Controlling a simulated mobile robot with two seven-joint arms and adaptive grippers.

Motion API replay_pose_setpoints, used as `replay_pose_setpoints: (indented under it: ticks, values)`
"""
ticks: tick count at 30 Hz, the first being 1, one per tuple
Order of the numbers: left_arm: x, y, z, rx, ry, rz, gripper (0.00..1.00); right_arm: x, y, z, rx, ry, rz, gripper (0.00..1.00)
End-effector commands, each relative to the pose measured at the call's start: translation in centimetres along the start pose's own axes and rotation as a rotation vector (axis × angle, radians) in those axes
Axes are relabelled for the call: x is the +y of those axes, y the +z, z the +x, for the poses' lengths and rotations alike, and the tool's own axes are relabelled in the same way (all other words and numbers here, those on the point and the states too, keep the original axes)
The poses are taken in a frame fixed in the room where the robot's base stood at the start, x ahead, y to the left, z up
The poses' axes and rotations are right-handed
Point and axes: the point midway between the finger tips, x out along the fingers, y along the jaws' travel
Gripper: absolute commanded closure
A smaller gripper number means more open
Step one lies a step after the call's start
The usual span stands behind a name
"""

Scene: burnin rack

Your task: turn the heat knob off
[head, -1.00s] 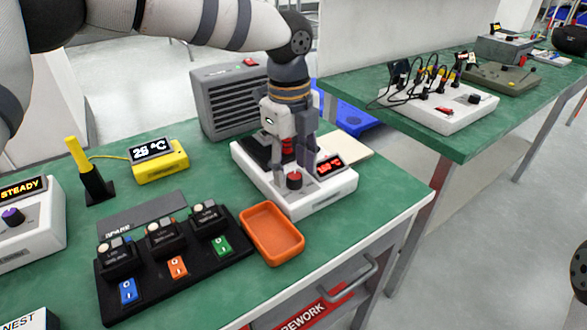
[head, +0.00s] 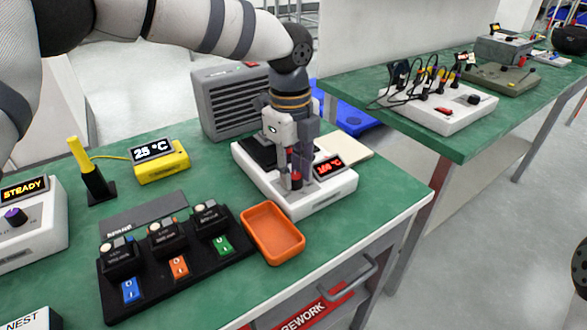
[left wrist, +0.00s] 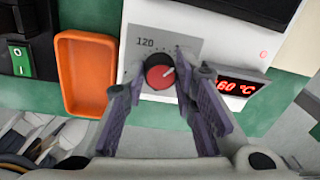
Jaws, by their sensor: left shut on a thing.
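The heat knob (left wrist: 160,72) is round and red with a dark rim, on the front of a white hot-plate unit (head: 325,193). In the left wrist view its pale pointer line points to the upper right, with "120" printed to the upper left. My left gripper (head: 297,178) reaches down over the unit, its two purple-grey fingers on either side of the knob, shut on it. The unit's red display (left wrist: 236,87) appears to read 160 °C.
An orange tray (head: 246,219) stands close left of the unit. Left of it is a black holder (head: 113,310) with several switch modules. A grey vented box (head: 217,110) stands behind. A yellow temperature display (head: 161,174) stands at the back left. The bench edge is close at right.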

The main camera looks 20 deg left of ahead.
Motion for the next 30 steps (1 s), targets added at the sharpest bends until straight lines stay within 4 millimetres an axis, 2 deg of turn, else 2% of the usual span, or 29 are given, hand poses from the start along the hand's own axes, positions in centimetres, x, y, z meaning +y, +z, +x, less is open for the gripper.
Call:
replay_pose_setpoints:
  ticks: [12,30]
  values:
    - [0.1,0.0,-0.4,-0.022,-0.003,-0.337,1.00,-0.1,-1.3,-2.4,0.068,-0.003,0.001,0.61]
    - [0.1,-0.2,0.0,-0.047,0.000,-0.909,1.00,-0.1,-2.1,-3.8,0.110,-0.005,0.001,0.61]
